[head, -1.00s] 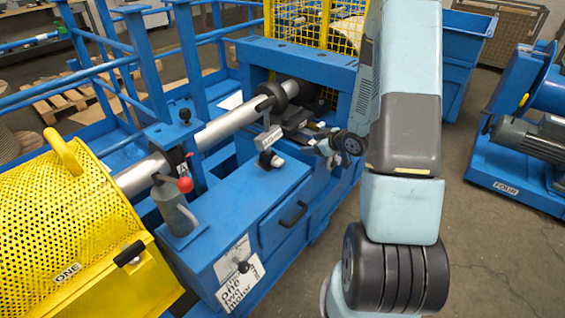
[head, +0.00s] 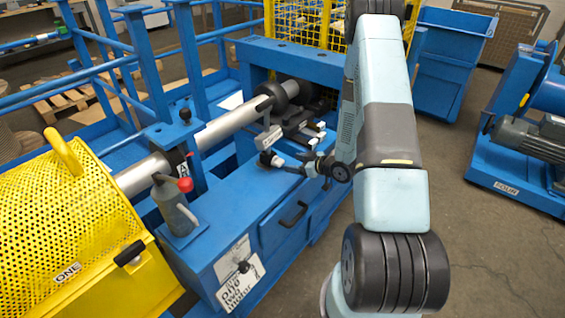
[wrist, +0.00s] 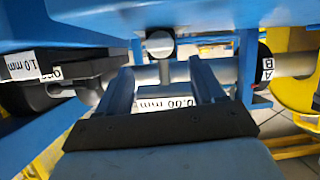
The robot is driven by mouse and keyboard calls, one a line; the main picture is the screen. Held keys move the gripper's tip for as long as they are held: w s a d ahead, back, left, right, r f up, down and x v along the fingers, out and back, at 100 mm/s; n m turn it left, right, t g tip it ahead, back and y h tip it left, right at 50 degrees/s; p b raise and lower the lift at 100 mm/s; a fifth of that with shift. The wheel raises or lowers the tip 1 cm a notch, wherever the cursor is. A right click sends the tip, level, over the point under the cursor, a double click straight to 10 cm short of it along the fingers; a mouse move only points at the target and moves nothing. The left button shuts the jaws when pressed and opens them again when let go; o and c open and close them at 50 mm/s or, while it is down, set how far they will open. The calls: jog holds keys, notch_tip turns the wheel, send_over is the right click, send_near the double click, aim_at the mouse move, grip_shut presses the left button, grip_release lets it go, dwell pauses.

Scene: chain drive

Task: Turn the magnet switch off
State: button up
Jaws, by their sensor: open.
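A small block with a round pale knob (head: 277,161), which I take for the magnet switch, sits on the blue machine bench below the shaft. In the wrist view the round grey knob (wrist: 160,45) shows just beyond and between the fingertips. My gripper (head: 298,165) reaches in from the right, close to the knob; I cannot tell whether it touches. In the wrist view my gripper (wrist: 160,72) is open, with nothing between its fingers but a view of the readout label. A white readout label (head: 271,139) stands above the knob; it shows "0.00 mm" in the wrist view (wrist: 165,103).
The grey shaft (head: 225,124) runs behind the knob. A blue frame (head: 300,57) rises behind. Open floor (head: 490,250) lies at right.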

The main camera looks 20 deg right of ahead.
aim_at(280, 161)
jog(key=x, duration=0.7)
jog(key=shift+w+a, duration=0.1)
jog(key=shift+c, duration=0.4)
jog(key=c, duration=0.9)
